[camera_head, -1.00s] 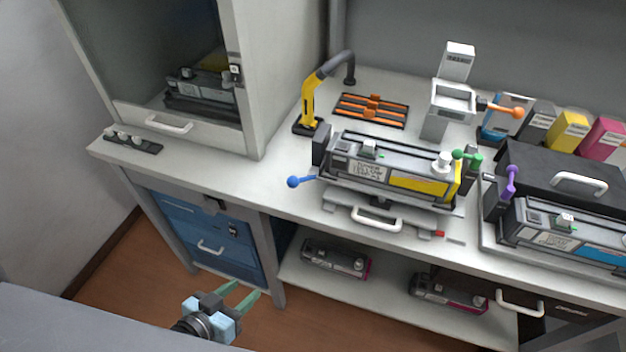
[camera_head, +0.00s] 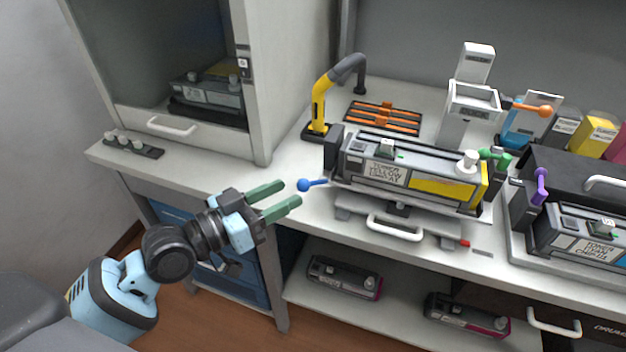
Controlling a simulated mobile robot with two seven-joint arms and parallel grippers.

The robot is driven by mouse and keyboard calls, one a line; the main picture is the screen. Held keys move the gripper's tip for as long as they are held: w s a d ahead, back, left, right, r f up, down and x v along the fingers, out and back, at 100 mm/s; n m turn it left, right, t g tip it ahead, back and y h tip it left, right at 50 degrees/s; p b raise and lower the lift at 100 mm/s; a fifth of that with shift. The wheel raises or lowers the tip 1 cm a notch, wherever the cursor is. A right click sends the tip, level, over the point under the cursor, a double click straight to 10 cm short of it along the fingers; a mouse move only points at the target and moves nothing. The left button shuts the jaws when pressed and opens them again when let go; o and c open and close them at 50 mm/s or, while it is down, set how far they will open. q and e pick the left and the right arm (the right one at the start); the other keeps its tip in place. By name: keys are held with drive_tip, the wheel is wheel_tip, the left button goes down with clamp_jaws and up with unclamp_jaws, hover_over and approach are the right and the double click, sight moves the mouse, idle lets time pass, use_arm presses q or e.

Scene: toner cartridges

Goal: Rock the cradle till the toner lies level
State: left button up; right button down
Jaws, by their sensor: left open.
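The cradle (camera_head: 335,151) stands on the bench and holds a grey toner cartridge with a yellow window and label (camera_head: 410,172). A blue ball lever (camera_head: 304,185) sticks out from the cradle's left side. A white handle (camera_head: 395,229) is at its front. My right gripper is not in view.
A second cradle with a cyan cartridge (camera_head: 590,243) stands at right. A cabinet (camera_head: 280,80) rises at left. Cartridges (camera_head: 345,278) lie on the shelf below.

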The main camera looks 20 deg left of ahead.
sight(301, 186)
use_arm(q)
drive_tip(key=p+x, duration=0.1)
drive_tip(key=x, duration=0.6)
drive_tip(key=shift+w, duration=0.1)
drive_tip(key=shift+c, duration=0.5)
clamp_jaws()
